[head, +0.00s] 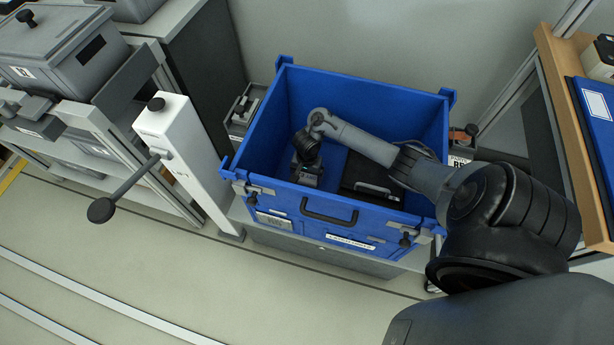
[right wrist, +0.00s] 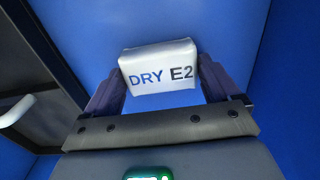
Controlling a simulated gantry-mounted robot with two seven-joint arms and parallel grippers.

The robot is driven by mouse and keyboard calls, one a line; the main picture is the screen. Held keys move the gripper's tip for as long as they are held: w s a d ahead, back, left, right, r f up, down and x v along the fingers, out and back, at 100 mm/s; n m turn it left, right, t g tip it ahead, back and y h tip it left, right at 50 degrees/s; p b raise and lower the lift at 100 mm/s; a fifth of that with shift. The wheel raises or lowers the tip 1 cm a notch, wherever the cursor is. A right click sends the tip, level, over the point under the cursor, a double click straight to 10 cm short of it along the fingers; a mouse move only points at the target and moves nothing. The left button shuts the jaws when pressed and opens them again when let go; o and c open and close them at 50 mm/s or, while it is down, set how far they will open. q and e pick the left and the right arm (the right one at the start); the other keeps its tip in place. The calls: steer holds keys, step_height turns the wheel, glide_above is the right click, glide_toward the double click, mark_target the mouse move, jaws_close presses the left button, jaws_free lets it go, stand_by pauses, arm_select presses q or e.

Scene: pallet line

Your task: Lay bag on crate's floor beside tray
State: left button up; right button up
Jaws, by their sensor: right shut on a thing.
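The blue crate (head: 275,110) stands open in the middle of the head view. The dark tray (head: 366,178) with a handle is inside it, on the right, partly hidden by my right arm. My right gripper (head: 308,176) points down inside the crate, left of the tray. In the right wrist view it is shut on a small white bag (right wrist: 158,66) printed "DRY E2". The crate's blue floor shows behind the bag; I cannot tell whether the bag touches it. The dark tray edge (right wrist: 38,70) shows at left. The bag is hidden in the head view. My left gripper is out of view.
The crate's walls stand close around my right gripper. A white post (head: 170,140) with a black knobbed lever stands left of the crate. Grey boxes (head: 60,50) fill the rack at far left. A wooden-edged shelf (head: 565,100) with a blue folder stands at right.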

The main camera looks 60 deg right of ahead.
mark_target(307, 176)
steer(key=shift+r, duration=0.1)
steer(key=o, duration=0.8)
steer(key=shift+r, duration=0.25)
step_height(307, 176, up, 12)
steer(key=p, duration=1)
steer(key=shift+f+p, duration=0.2)
steer(key=shift+p, duration=0.1)
